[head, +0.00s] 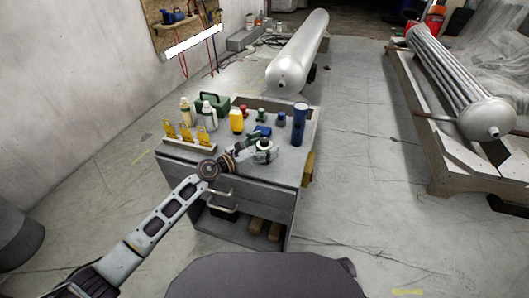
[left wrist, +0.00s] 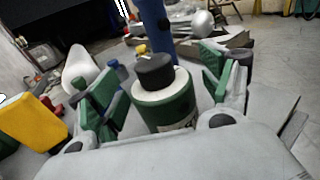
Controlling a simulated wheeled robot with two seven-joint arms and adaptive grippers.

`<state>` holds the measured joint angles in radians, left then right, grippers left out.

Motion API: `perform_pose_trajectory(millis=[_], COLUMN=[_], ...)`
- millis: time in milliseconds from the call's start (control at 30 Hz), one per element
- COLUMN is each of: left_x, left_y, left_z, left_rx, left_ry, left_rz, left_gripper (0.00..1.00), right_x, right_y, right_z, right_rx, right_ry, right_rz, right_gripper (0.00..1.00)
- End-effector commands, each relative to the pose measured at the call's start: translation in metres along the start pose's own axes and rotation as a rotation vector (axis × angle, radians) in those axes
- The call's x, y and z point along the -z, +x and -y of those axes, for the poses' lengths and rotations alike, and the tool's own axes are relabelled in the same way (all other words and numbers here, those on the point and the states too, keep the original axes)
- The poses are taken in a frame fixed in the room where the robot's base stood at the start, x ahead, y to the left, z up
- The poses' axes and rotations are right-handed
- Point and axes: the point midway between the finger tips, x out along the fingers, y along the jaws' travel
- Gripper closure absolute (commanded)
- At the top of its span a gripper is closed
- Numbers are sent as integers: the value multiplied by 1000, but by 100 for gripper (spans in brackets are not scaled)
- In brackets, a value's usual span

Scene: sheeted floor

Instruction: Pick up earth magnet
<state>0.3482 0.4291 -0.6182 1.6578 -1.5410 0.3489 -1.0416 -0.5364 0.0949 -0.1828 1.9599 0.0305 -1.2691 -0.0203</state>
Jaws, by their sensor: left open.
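A short cylinder with a green body, white top and black knob, which I take for the earth magnet (left wrist: 166,100), stands upright in the middle of the left wrist view. In the head view the earth magnet (head: 265,146) is near the front of the grey workbench top, partly hidden by my gripper. My left gripper (head: 247,153) reaches it from the left, low over the bench. In the left wrist view its green-padded fingers stand open on either side of the cylinder, with gaps visible. Contact cannot be seen. My right gripper is not in view.
The workbench (head: 287,165) also holds a tall blue cylinder (head: 300,122), a yellow bottle (head: 236,122), a green box (head: 212,103), pale bottles and a rack with yellow pieces (head: 186,133). The bench's front right top is bare. A metal tank (head: 297,58) lies behind.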

Motion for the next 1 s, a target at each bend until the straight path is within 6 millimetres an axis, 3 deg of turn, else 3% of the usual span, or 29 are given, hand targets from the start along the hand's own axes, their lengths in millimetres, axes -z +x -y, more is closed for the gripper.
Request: perform_pose_trajectory(millis=[67,533,1000], left_x=[0,-1,-5], left_y=[0,0,0], left_z=[0,0,0], left_rx=[0,-1,-1], left_ry=[0,0,0], left_rz=[0,2,2], left_gripper=[22,81,81], right_x=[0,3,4], right_y=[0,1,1], right_z=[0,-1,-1], right_rx=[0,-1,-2], right_ry=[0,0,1], right_rz=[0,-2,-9], right_gripper=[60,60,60])
